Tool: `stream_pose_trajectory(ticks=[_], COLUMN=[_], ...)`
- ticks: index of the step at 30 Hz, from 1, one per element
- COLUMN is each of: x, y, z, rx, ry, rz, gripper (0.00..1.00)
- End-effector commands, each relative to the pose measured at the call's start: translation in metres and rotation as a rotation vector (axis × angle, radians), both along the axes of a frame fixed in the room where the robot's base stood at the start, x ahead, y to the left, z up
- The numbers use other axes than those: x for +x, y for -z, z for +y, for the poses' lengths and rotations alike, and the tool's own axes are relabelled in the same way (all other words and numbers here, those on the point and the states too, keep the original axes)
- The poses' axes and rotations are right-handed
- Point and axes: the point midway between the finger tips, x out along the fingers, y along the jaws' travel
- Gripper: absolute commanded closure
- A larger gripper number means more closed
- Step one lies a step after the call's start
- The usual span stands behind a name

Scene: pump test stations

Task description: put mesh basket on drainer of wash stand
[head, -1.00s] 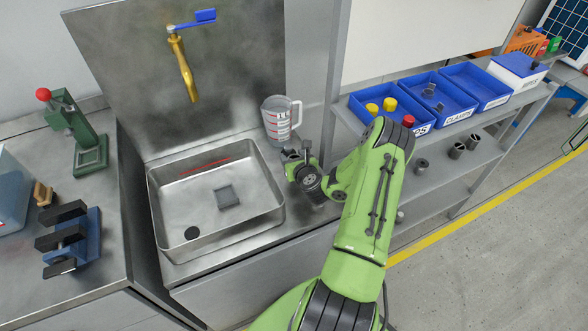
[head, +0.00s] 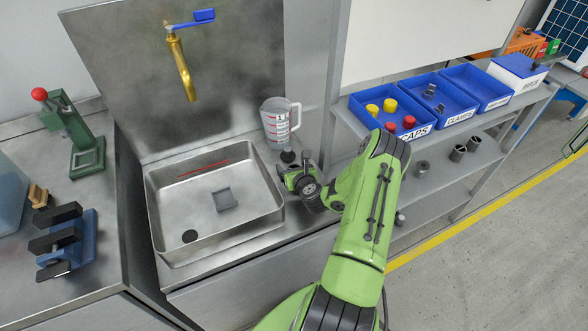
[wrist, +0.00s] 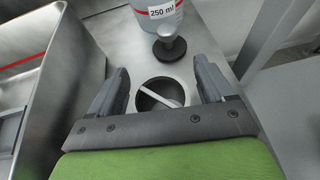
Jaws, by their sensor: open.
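In the wrist view, a dark round open-topped thing with a pale bar across it, seemingly the mesh basket (wrist: 161,94), sits between my fingers. It appears to stand on the drainer (wrist: 118,38), the bare metal right of the sink, though its base is hidden. My gripper (wrist: 163,70) is open, one finger on each side of it. The wash stand's sink (head: 262,200) is to the left.
A measuring jug (head: 276,122) stands behind my gripper, with a dark knobbed stopper (wrist: 168,46) in front of it. A small grey square piece (head: 225,200) lies in the sink. A shelf post (head: 333,120) rises close on the right. Blue bins (head: 440,103) sit beyond it.

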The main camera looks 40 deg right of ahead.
Motion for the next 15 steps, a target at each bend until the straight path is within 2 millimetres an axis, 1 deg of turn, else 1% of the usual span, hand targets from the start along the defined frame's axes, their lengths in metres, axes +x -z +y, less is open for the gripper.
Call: stream_pose_trajectory(ticks=[2, 12, 15], x=[-0.006, -0.074, -0.088], y=[-0.004, -0.029, -0.037], z=[0.002, 0.030, 0.037], rx=[0.001, 0.011, 0.014], ry=[-0.001, 0.006, 0.008], rz=[0.001, -0.001, 0.000], gripper=[0.19, 0.19, 0.19])
